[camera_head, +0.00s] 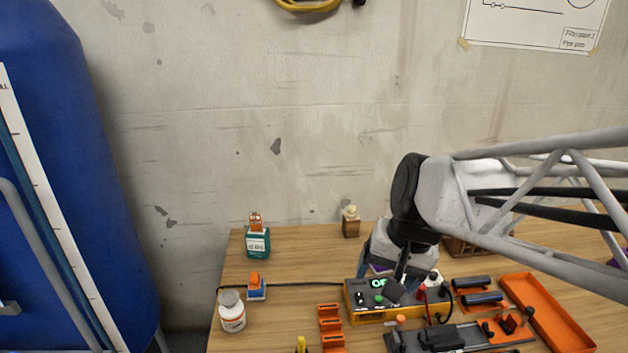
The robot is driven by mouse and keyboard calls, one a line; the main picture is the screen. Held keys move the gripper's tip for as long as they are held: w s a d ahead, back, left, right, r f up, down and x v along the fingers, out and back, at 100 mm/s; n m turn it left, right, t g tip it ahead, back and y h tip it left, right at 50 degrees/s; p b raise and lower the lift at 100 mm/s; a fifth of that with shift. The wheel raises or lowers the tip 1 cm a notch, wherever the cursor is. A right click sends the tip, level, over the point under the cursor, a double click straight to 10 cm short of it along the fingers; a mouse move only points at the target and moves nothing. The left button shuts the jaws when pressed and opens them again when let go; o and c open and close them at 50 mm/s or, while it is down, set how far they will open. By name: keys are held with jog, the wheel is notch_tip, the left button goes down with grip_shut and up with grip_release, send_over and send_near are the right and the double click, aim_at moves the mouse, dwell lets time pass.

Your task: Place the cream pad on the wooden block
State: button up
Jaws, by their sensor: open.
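A small cream piece, which looks like the cream pad (351,212), rests on top of a small wooden block (351,229) near the back edge of the table. My gripper (382,272) points down, to the right of and nearer than that block, apart from it. It is open, over the area just behind the yellow meter box. A small purple thing (380,268) shows by its fingers; I cannot tell whether it lies between them or behind. The gripper and wrist hide part of the table behind them.
A yellow box with a green display (370,299) stands below the gripper. Dark cylinders (483,299) and an orange tray (548,315) lie to the right. The table's back left is mostly clear.

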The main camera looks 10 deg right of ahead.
jog(key=s+d+n+h, duration=0.1)
jog(key=s+n+h, duration=0.1)
jog(key=s, duration=0.5)
jog(key=shift+s+d+f+n+t, duration=0.2)
jog(key=shift+s+d+n+t, duration=0.15)
jog(key=shift+n, duration=0.35)
